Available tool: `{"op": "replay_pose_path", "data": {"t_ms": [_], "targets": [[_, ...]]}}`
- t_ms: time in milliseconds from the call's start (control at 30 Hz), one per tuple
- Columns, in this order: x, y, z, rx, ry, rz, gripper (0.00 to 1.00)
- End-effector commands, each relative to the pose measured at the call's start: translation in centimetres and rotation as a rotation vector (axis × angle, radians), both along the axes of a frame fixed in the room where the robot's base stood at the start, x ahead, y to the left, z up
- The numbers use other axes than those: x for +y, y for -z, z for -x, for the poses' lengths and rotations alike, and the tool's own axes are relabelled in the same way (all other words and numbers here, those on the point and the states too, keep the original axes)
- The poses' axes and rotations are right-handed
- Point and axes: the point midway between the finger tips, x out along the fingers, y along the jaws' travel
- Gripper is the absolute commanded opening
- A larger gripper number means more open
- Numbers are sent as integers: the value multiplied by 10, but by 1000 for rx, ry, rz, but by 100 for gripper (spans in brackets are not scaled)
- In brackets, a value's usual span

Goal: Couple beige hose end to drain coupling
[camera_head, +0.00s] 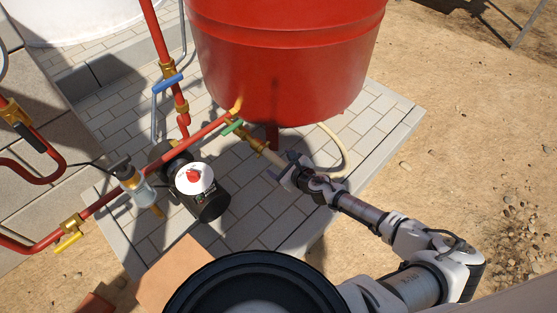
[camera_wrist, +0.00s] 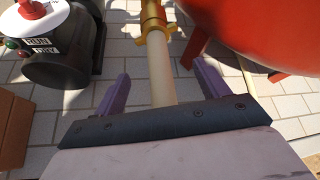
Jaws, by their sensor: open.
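The beige hose end (camera_wrist: 158,62) runs straight up the wrist view and meets the brass drain coupling (camera_wrist: 152,20), in line with it. I cannot tell how far it sits inside. My gripper (camera_wrist: 161,72) is open, with one purple finger on each side of the hose end and a gap on both sides. In the head view the coupling (camera_head: 255,143) hangs off the pipe below a green valve handle (camera_head: 233,126), under the red tank. My gripper (camera_head: 280,166) is at the hose end, which is partly hidden there.
The red tank (camera_head: 285,60) and its legs stand close beside and above the gripper. A black pump (camera_head: 208,203) with a red knob is to the left. The beige hose (camera_head: 334,146) curves under the tank. Paving (camera_head: 290,222) right of the pump is clear.

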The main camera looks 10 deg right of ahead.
Motion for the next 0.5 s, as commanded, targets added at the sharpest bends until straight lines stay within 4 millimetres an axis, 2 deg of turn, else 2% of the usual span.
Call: {"op": "replay_pose_path", "data": {"t_ms": [300, 500], "targets": [[-14, -19, 32, 0, 0, 0, 74], [-17, -23, 40, 0, 0, 1, 74]]}}
